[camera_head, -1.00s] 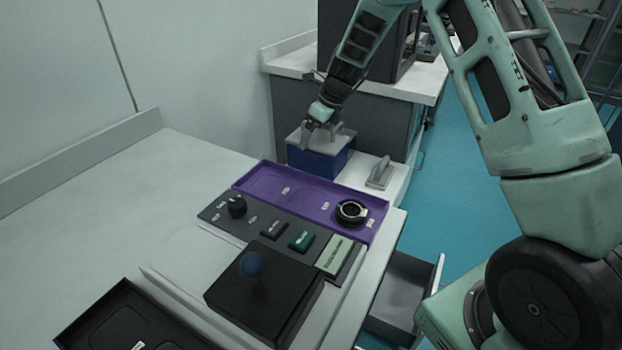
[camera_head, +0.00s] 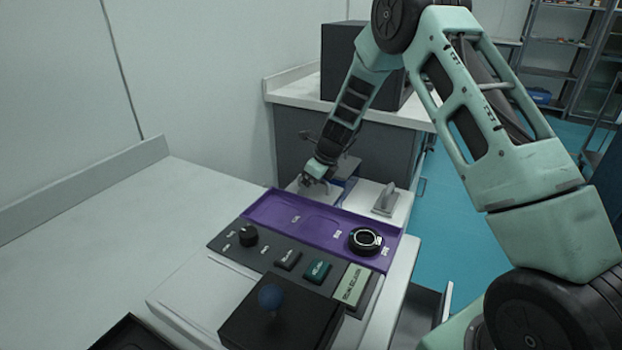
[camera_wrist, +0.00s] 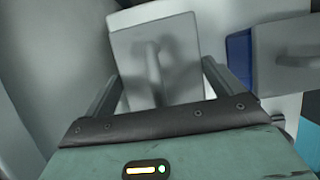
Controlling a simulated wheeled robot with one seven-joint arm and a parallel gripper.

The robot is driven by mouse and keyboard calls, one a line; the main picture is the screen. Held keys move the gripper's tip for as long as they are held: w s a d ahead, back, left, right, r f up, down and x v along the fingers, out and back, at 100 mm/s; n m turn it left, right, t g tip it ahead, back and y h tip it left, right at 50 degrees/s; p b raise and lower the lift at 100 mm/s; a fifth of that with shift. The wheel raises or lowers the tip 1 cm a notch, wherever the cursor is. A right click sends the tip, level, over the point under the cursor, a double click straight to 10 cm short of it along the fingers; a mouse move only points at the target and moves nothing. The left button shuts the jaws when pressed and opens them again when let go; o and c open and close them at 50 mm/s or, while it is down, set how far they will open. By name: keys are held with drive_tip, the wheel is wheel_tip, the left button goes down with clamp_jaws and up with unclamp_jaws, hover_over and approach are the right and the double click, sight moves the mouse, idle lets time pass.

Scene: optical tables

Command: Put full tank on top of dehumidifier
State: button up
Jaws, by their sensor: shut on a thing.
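My gripper (camera_head: 315,182) is low behind the purple tray, shut on a light grey handled piece that I take for the full tank (camera_wrist: 180,45). In the wrist view its flat face and upright handle lie between my fingers. In the head view only part of it shows, left of a blue box that I take for the dehumidifier (camera_head: 345,184). The box has a flat grey top (camera_head: 349,165) and is partly hidden by my arm. Blue also shows at the right in the wrist view (camera_wrist: 239,58), beside another grey handled part (camera_wrist: 285,58).
Another grey handled piece (camera_head: 385,199) stands on the white surface right of the box. The purple tray (camera_head: 290,213) holds a black ring (camera_head: 365,241). A black control panel (camera_head: 267,262) lies in front. A dark cabinet (camera_head: 343,60) stands on the rear bench.

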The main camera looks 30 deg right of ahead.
drive_tip(key=shift+f, duration=0.7)
drive_tip(key=shift+f, duration=0.15)
drive_tip(key=o, duration=1.7)
drive_tip(key=shift+o, duration=0.2)
drive_tip(key=p+v, duration=0.1)
drive_tip(key=v, duration=1.1)
drive_tip(key=shift+s+p, duration=0.1)
drive_tip(key=shift+p, duration=0.2)
